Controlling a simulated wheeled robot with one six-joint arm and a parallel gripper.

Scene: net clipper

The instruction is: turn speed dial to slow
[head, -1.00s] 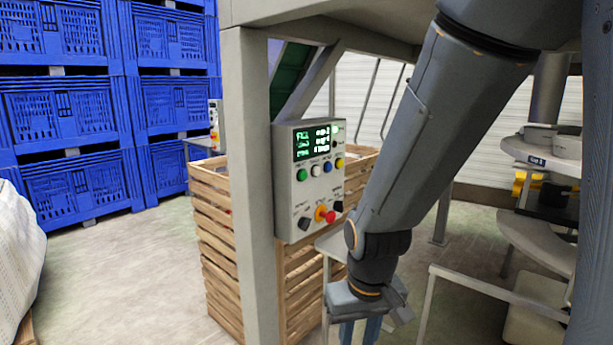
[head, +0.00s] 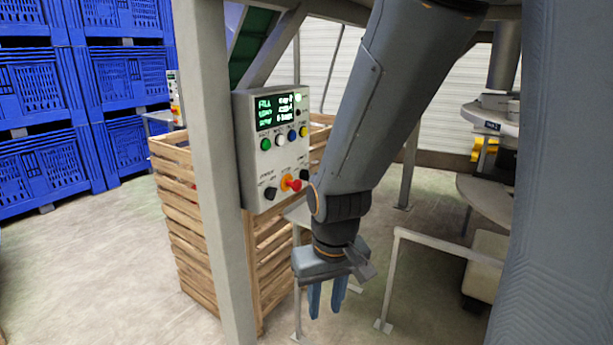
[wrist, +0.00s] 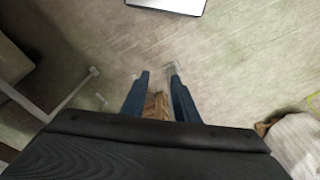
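The control box (head: 273,150) is a light grey panel on a post, left of my arm in the head view. It has a lit screen with green text and a row of coloured buttons. Below are a black knob (head: 270,193) at lower left, a red mushroom button (head: 292,183) and another black knob (head: 304,175) at right. The labels are too small to read, so I cannot tell which knob is the speed dial. My gripper (head: 326,308) points down, below and right of the box, touching nothing. In the wrist view its blue fingers (wrist: 158,74) are apart.
A slatted wooden crate (head: 190,225) stands behind and below the box. A grey post (head: 215,170) is directly left of it. A metal rail (head: 450,250) stands to the right. Blue crates (head: 45,165) are stacked at the back left. The floor at front left is clear.

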